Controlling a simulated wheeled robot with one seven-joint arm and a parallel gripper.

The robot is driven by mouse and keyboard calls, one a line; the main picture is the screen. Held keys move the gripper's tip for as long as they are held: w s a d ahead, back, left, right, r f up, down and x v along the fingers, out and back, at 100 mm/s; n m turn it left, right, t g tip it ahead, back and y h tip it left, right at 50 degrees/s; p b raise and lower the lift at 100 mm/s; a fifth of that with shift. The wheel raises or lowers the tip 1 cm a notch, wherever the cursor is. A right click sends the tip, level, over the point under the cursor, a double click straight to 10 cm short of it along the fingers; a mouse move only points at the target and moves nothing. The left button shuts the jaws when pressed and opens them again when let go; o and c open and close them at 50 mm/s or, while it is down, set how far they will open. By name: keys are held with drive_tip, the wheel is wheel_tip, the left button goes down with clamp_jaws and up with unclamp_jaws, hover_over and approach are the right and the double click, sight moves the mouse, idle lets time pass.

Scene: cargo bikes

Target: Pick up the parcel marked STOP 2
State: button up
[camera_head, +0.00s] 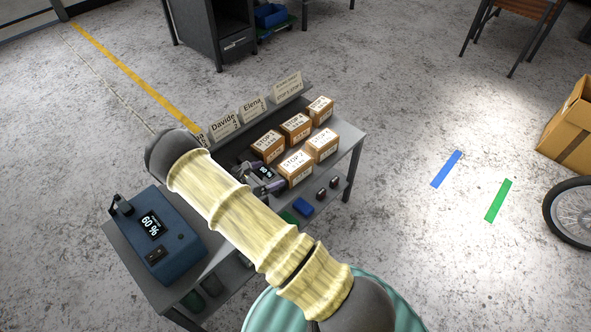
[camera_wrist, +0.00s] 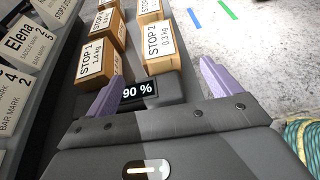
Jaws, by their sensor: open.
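The parcel marked STOP 2 (camera_head: 295,168) is a small brown box with a white label, standing in the near row of parcels on the grey bench (camera_head: 350,140). In the wrist view the STOP 2 parcel (camera_wrist: 158,47) is just beyond my fingertips, nearer the right finger, its label reading 0.3 kg. My gripper (camera_head: 262,175) is open, with its purple fingers apart and no parcel between them. It also shows in the wrist view (camera_wrist: 160,73). My arm hides part of the bench in the head view.
A STOP 1 parcel (camera_wrist: 95,57) stands left of it, with more parcels behind. A dark block with a 90 % display (camera_wrist: 137,91) lies under my fingers. Name cards (camera_head: 253,109) line the bench's back edge. A blue 60 % unit (camera_head: 160,240) stands at left.

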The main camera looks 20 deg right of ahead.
sight(291, 165)
drive_tip(key=x, duration=0.6)
drive_tip(key=shift+r, duration=0.1)
drive_tip(key=shift+b+x, duration=0.3)
drive_tip(key=shift+x, duration=2.3)
drive_tip(key=shift+w+r, duration=0.1)
drive_tip(key=c, duration=1.3)
